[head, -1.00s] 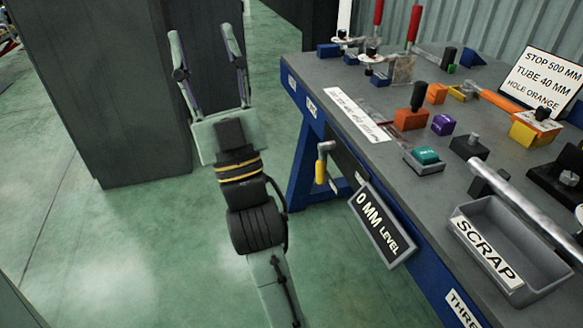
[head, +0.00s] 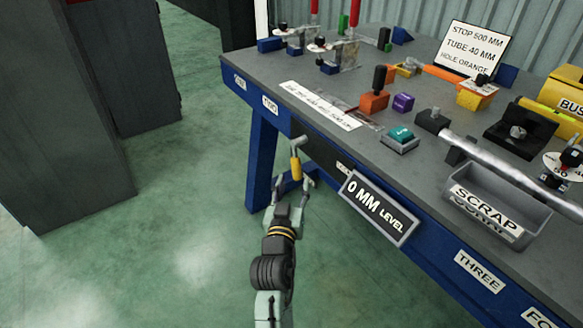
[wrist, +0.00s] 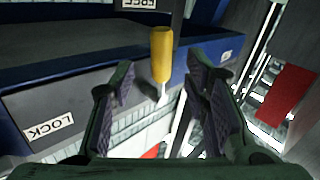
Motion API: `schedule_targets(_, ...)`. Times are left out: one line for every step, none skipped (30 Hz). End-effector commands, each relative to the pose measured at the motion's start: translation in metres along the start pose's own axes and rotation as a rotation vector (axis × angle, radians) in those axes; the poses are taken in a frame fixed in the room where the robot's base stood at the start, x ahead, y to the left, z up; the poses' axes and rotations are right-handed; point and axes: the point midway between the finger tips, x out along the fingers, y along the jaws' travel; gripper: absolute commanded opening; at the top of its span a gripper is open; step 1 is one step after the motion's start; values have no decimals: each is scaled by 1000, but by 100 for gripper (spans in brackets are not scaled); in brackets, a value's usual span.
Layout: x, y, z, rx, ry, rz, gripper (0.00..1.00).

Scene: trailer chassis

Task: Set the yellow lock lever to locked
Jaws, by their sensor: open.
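The yellow lock lever (head: 295,168) hangs at the front side of the workbench, its yellow grip below a pale metal arm. In the wrist view the yellow lever (wrist: 162,55) stands just ahead of and between the fingertips, with a thin pale rod at its end. My gripper (head: 292,184) is open, with its fingers on either side of the lever in the head view; in the wrist view my gripper (wrist: 158,82) holds nothing. A LOCK label (wrist: 48,130) is at the lower left and a FREE label (wrist: 140,4) at the top. Contact with the lever cannot be told.
The blue-framed workbench (head: 262,160) carries coloured blocks and a grey SCRAP bin (head: 515,245). A 0 MM LEVEL sign (head: 378,208) hangs on its front, right of the lever. Dark cabinets (head: 50,120) stand left. The green floor (head: 180,220) between is clear.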

Motion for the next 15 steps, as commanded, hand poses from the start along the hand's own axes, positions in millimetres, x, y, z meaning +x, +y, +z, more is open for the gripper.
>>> schedule_targets(12,0,-3,0,2,0,42)
schedule_targets(18,0,-3,0,2,0,42)
schedule_targets(26,0,-3,0,2,0,42)
schedule_targets(31,0,-3,0,2,0,42)
schedule_targets(36,0,-3,0,1,0,42)
schedule_targets(43,0,-3,0,2,0,42)
schedule_targets(48,0,-3,0,1,0,42)
schedule_targets(52,0,-2,0,1,0,42)
schedule_targets(57,0,-2,0,1,-1,42)
schedule_targets(60,-1,-2,0,1,-1,42)
schedule_targets(63,-1,-2,0,2,-2,42)
schedule_targets(66,-1,-2,0,2,-2,42)
schedule_targets(68,-1,-2,0,1,-2,42)
schedule_targets(70,-1,-1,1,2,-2,42)
schedule_targets(71,-1,-1,1,2,-3,42)
